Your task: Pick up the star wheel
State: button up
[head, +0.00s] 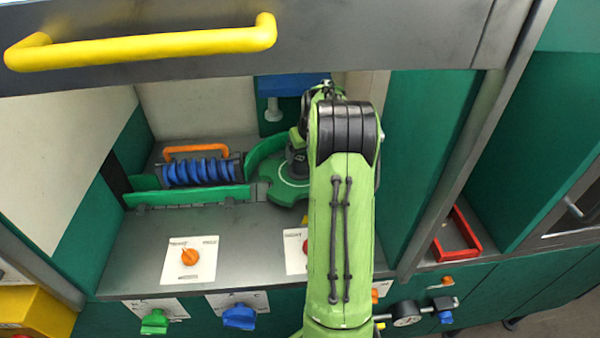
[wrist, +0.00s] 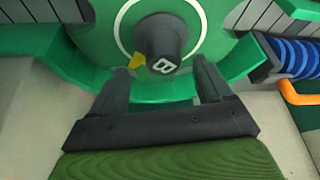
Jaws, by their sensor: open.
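The star wheel (head: 283,188) is a flat green disc with a notched edge and a white ring on top. It lies on the grey machine deck, partly hidden by my arm in the head view. In the wrist view the star wheel (wrist: 95,20) fills the top middle. A dark round hub (wrist: 158,40) with a pale letter-like mark and a yellow pointer stands at its centre. My gripper (wrist: 160,80) is open and empty. Its two fingers point toward the hub, one to each side of it in the picture. I cannot tell whether they touch the wheel.
A blue screw (head: 200,171) with an orange handle (head: 196,150) lies left of the wheel behind a green rail. A raised grey cover with a yellow handle (head: 140,47) spans the top. Labelled knobs (head: 190,257) sit at the front. A red tray (head: 455,236) is at right.

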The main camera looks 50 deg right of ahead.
aim_at(301, 159)
jog(key=shift+w+f, duration=0.15)
jog(key=shift+f, duration=0.3)
jog(key=x, duration=0.4)
jog(key=shift+w+f+p, duration=0.2)
jog(key=shift+f+p, duration=0.05)
jog(key=shift+p, duration=0.05)
jog(key=shift+s+a+r, duration=0.1)
jog(key=shift+s, duration=0.05)
jog(key=shift+c, duration=0.2)
jog(key=shift+c, duration=1.1)
jog(key=c, duration=1)
jog(key=shift+r, duration=0.15)
notch_tip(301, 159, up, 10)
jog(key=shift+f, duration=0.1)
